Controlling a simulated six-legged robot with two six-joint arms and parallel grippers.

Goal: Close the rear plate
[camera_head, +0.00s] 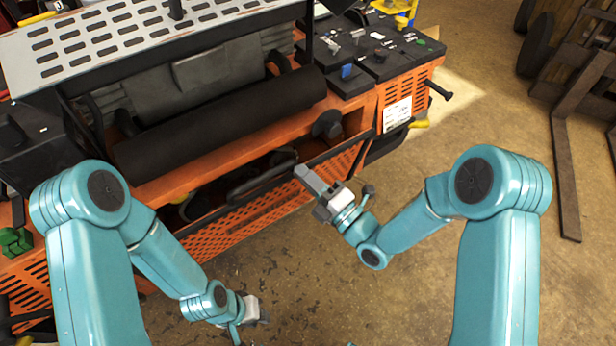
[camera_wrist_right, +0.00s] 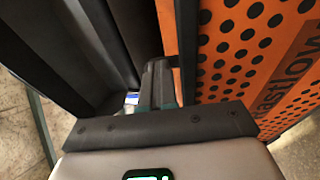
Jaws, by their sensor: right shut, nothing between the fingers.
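The rear plate (camera_head: 240,217) is an orange perforated panel low on the machine's near side. It is tilted outward, with a dark gap between its upper edge and the machine body. In the wrist view the plate (camera_wrist_right: 255,60) fills the right side, with dark lettering on it. My right gripper (camera_head: 304,175) is shut and empty at the plate's upper edge; whether it touches is unclear. Its fingers (camera_wrist_right: 160,85) show beside the plate in the wrist view. My left gripper (camera_head: 252,309) is low over the floor, away from the plate, and its jaws are not clear.
A black roller (camera_head: 220,125) lies above the gap. A control panel (camera_head: 375,50) with switches is at the upper right, and a dark handle (camera_head: 438,90) juts out beside it. Dark metal forks (camera_head: 565,165) stand at the far right.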

